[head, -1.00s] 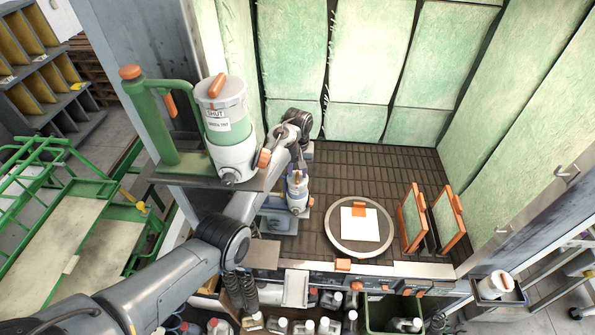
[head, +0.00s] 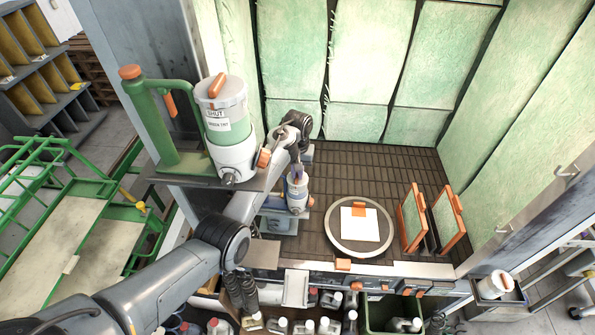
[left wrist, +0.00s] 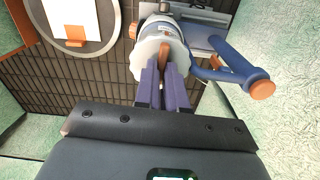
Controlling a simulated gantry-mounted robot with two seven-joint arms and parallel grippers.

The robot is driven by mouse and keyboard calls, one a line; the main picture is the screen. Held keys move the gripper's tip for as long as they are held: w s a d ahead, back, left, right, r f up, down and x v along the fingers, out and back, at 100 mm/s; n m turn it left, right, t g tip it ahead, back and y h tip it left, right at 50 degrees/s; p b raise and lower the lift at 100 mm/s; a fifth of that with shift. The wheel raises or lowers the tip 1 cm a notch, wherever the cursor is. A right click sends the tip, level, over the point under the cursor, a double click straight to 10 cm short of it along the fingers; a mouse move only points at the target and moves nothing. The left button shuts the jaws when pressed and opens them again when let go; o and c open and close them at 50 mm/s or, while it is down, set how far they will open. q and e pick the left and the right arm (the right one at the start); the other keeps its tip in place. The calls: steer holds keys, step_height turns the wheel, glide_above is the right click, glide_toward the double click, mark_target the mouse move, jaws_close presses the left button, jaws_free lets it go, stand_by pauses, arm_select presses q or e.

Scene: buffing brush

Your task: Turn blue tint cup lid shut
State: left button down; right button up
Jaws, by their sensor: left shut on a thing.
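The blue tint cup (head: 297,197) is a small white and blue cup standing upright on the dark slatted bench, left of the round turntable. In the left wrist view, its pale lid (left wrist: 158,50) faces me, with an orange-brown grip tab at its centre and a blue side handle (left wrist: 235,70) to the right. My left gripper (head: 296,177) is over the cup from above. In the left wrist view its two purple fingers (left wrist: 165,78) are shut on the lid's tab, which is partly hidden between them. My right gripper is not in view.
A white panel with an orange clip lies on the round turntable (head: 333,240). Orange-framed panels (head: 412,222) stand at its right. A large green cup labelled SHUT (head: 222,130) stands close beside my left arm. Bottles crowd the front below. The bench behind the turntable is clear.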

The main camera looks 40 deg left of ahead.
arm_select(q)
steer(key=shift+m, duration=1.1)
steer(key=c, duration=1.2)
jaws_free()
